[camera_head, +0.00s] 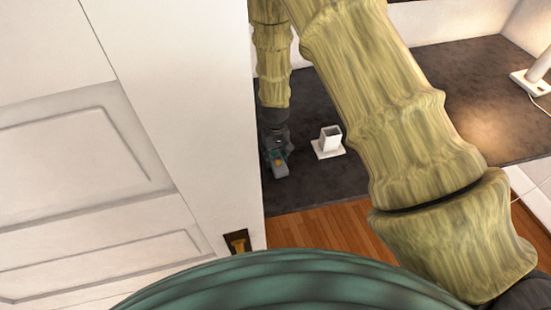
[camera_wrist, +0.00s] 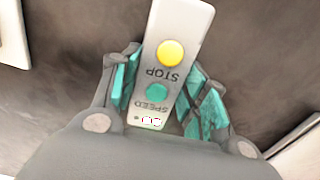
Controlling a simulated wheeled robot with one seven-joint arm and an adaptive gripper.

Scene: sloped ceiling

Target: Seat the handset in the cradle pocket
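The handset (camera_wrist: 175,75) is a pale grey bar with a yellow STOP button, a green SPEED button and a small display. In the wrist view it lies tilted between the teal pads of my gripper (camera_wrist: 160,92), which is shut on it from both sides. In the head view my gripper (camera_head: 275,148) hangs over the dark surface, with the handset (camera_head: 280,171) showing below it. The cradle (camera_head: 328,140) is a white square pocket, open at the top, on a flat white base. It stands to the right of my gripper, apart from the handset. The pocket's inside is barely visible.
A white door (camera_head: 150,130) with a brass latch fills the left, close to my arm. The dark surface (camera_head: 345,180) around the cradle is clear. A white lamp (camera_head: 535,75) with a cord stands at far right. White edges at the wrist view's sides are unclear.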

